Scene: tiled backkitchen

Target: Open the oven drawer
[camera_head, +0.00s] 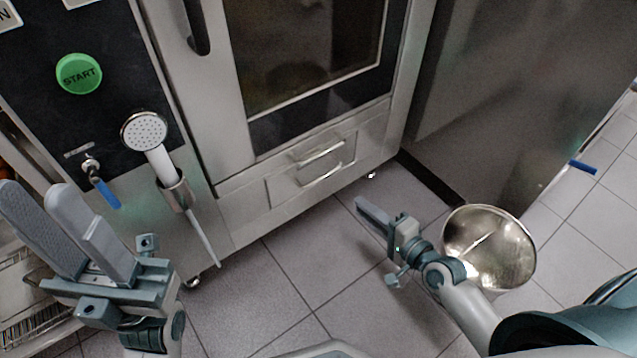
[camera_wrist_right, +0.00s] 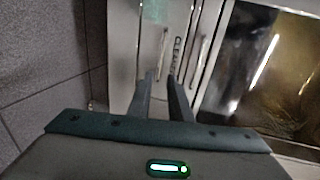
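The oven drawer (camera_head: 285,190) is a small steel panel low on the oven front, below the glass door. It looks flush with the front. Two slim bars run along it, an upper bar (camera_head: 320,152) and a lower bar (camera_head: 322,175). My right gripper (camera_head: 362,206) is in front of the drawer, to its lower right in the head view. In the right wrist view its two fingers (camera_wrist_right: 161,78) are apart with nothing between them, pointing toward the lower bar (camera_wrist_right: 163,50). My left gripper (camera_head: 32,190) is open and empty at the left, well away from the drawer.
The oven's glass door (camera_head: 310,60) is above the drawer. A hand shower (camera_head: 145,132) hangs in a holder on the left, near a blue-handled tap (camera_head: 105,193). The tiled floor (camera_head: 290,280) before the oven is clear.

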